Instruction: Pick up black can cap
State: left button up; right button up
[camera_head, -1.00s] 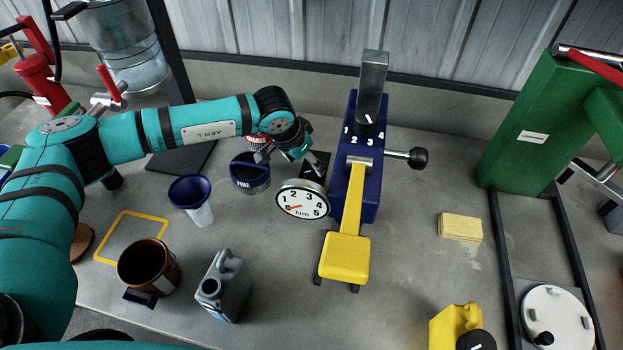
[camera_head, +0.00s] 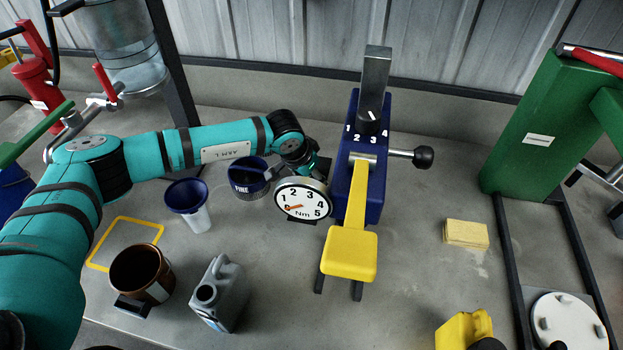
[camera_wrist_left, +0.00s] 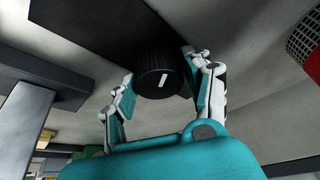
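A black round cap (camera_wrist_left: 160,68) with a white mark on top sits on a dark plate in the left wrist view. My left gripper (camera_wrist_left: 160,85) is open, with one finger on each side of the cap; firm contact cannot be told. In the head view my left gripper (camera_head: 312,168) is low behind the round dial gauge, which hides most of it and the cap. My right gripper is not in view.
The dial gauge (camera_head: 303,200) and blue stand (camera_head: 364,190) with a yellow lever (camera_head: 350,252) are close to my left gripper. A blue "FINE" container (camera_head: 248,178) stands to its left. A grey can (camera_head: 218,295) stands in front.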

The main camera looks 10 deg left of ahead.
pick_arm(q)
jog(key=c, duration=0.4)
